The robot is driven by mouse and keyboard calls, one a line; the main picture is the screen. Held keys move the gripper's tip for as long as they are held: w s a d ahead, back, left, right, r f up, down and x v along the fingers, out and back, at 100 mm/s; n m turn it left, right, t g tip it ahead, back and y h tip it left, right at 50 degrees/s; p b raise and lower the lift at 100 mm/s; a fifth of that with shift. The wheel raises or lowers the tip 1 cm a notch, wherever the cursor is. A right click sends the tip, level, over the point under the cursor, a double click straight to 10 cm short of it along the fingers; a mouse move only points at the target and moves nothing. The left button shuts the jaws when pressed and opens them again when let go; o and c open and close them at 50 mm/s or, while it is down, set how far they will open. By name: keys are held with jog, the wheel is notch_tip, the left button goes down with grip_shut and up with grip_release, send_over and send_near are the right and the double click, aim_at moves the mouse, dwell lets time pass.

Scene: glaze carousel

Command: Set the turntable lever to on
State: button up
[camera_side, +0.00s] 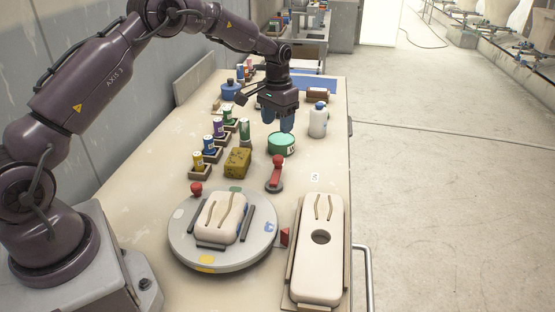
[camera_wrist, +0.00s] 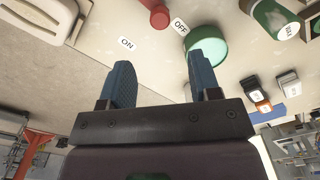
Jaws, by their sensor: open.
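The turntable lever (camera_side: 276,175) is red with a round knob and stands behind the round grey turntable (camera_side: 180,240). Its knob points to the back, towards a green round tub (camera_side: 281,143). In the wrist view the lever's red end (camera_wrist: 158,17) shows at the top edge, close to the OFF label (camera_wrist: 180,26). The ON label (camera_wrist: 127,44) lies farther left there; in the side view a small white label (camera_side: 315,177) lies right of the lever. My gripper (camera_side: 278,122) is open and empty, above and behind the tub, apart from the lever. Its blue fingers show in the wrist view (camera_wrist: 163,72).
A white bottle (camera_side: 318,120) stands right of my gripper. A yellow sponge-like block (camera_side: 237,162) and several glaze bottles in wooden holders stand left. A second red knob (camera_side: 196,188) is by the turntable. A slab with a hole (camera_side: 318,270) lies front right.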

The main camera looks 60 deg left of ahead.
aim_at(278, 157)
notch_tip(278, 157, down, 12)
jog(key=shift+f, duration=0.1)
dwell(0.4)
grip_shut()
